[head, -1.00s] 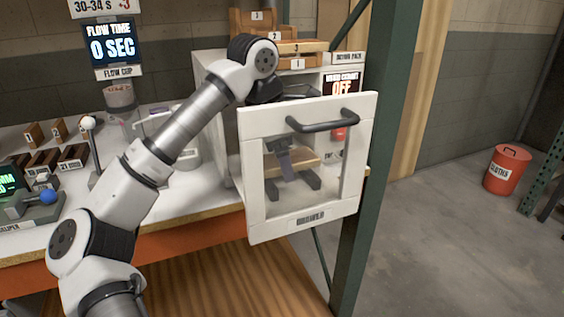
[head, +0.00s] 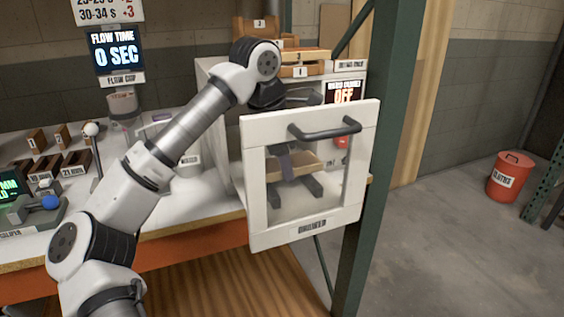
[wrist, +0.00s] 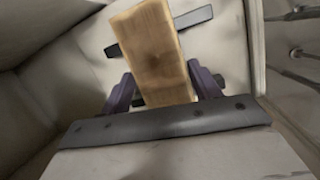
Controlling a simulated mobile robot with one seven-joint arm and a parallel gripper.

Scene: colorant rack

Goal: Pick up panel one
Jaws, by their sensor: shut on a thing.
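A light wooden panel (head: 307,166), which I take to be panel one, is inside the white cabinet, seen through its door window in the head view. No number on it can be read. In the wrist view the panel (wrist: 155,45) runs away from me between two purple fingers. My gripper (wrist: 163,86) is shut on it, with a finger on each side. Dark support bars (head: 312,186) lie below the panel; they also show in the wrist view (wrist: 194,17). Whether the panel touches them is unclear.
The white-framed cabinet door (head: 255,190) with its dark handle (head: 325,132) stands in front of my gripper. Cabinet walls enclose it closely. Numbered wooden blocks (head: 305,56) sit on the cabinet top. A green post (head: 375,140) stands close at the right.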

